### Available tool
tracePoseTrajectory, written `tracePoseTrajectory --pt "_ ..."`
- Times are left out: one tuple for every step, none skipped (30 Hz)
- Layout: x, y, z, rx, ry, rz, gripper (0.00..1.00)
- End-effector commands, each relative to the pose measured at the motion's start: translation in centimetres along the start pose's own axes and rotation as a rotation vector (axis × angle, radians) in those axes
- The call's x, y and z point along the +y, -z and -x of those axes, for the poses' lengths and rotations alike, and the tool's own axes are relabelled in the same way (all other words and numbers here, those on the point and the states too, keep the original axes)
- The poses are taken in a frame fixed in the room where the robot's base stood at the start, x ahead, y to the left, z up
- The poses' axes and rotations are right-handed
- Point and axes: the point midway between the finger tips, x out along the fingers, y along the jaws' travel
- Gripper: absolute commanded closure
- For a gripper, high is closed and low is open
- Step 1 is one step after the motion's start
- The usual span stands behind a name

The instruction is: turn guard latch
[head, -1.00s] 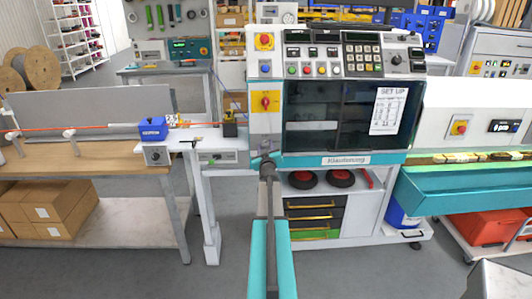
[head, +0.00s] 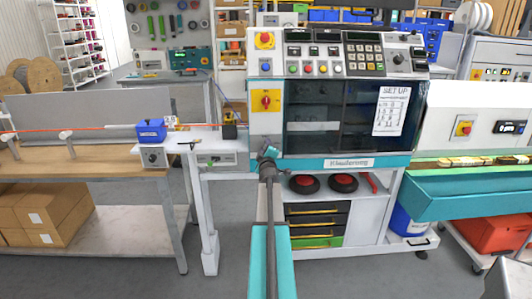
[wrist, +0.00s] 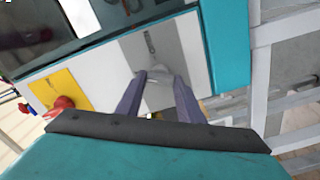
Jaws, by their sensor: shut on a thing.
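The machine's guard (head: 330,120) is a dark window pane with a "SET UP" sheet on it, and it looks shut. My gripper (wrist: 159,76) is at the machine's front, near the guard's lower left corner. In the wrist view its two fingers close around a small pale grey piece (wrist: 158,96), which looks like the guard latch. It stands against a grey plate (wrist: 165,45) with a dark slot-like mark. My wrist hides most of this in the head view, and I cannot tell the latch's angle.
A red rotary switch on a yellow plate (head: 266,101) sits above my gripper. A button panel (head: 350,56) tops the machine. A bench with a blue device (head: 151,130) and an orange cable stands left. A teal trough (head: 470,190) extends right.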

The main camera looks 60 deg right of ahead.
Motion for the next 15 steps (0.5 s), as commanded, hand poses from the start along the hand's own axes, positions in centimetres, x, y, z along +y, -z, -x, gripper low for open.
tracePoseTrajectory --pt "-0.21 0.04 -0.02 0.003 -0.001 0.044 0.88" --pt "-0.21 0.05 -0.02 0.003 -0.001 0.073 0.88" --pt "-0.21 0.07 -0.02 0.003 -0.001 0.11 0.88" --pt "-0.21 0.07 -0.02 0.003 -0.001 0.138 0.88" --pt "-0.22 0.07 -0.02 0.003 -0.001 0.165 0.88" --pt "-0.23 0.08 -0.02 0.003 -0.001 0.2 0.88" --pt "-0.24 0.08 -0.02 0.003 -0.001 0.226 0.88" --pt "-0.25 0.08 -0.02 0.003 -0.001 0.25 0.88" --pt "-0.26 0.08 -0.02 0.003 -0.001 0.282 0.88" --pt "-0.27 0.09 -0.02 0.003 -0.001 0.303 0.88" --pt "-0.27 0.09 -0.03 0.003 -0.001 0.324 0.88" --pt "-0.28 0.09 -0.02 0.003 -0.001 0.351 0.88" --pt "-0.28 0.09 -0.02 0.003 -0.001 0.369 0.88" --pt "-0.28 0.09 -0.03 0.003 -0.001 0.385 0.88" --pt "-0.28 0.09 -0.02 0.003 -0.001 0.405 0.88"
